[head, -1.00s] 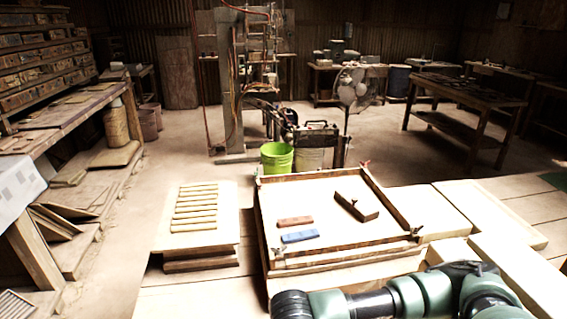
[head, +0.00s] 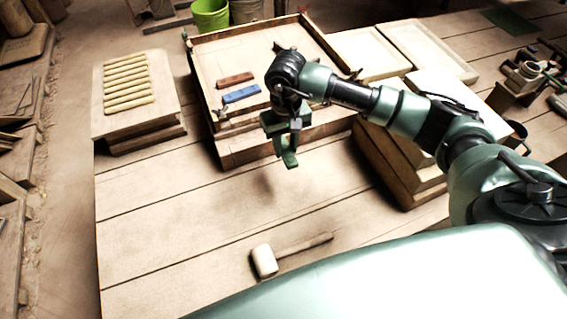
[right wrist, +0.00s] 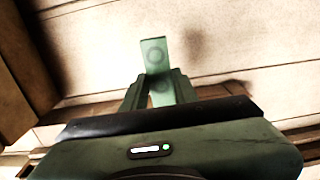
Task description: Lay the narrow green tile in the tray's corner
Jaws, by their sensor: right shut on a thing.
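The narrow green tile (right wrist: 155,55) is held between the fingers of my right gripper (right wrist: 159,90), which is shut on it. In the head view the right gripper (head: 284,140) hangs in the air in front of the tray, with the tile (head: 290,160) sticking out below it. The wooden tray (head: 207,88) stands on the table behind the gripper. A dark block in the tray is mostly hidden behind my arm. My left gripper is not in view.
A mallet (head: 265,261) lies on the table's front part. A board with several yellowish strips (head: 128,79) stands left of the tray. Pale boards (head: 369,52) lie right of the tray. The planks between tray and mallet are clear.

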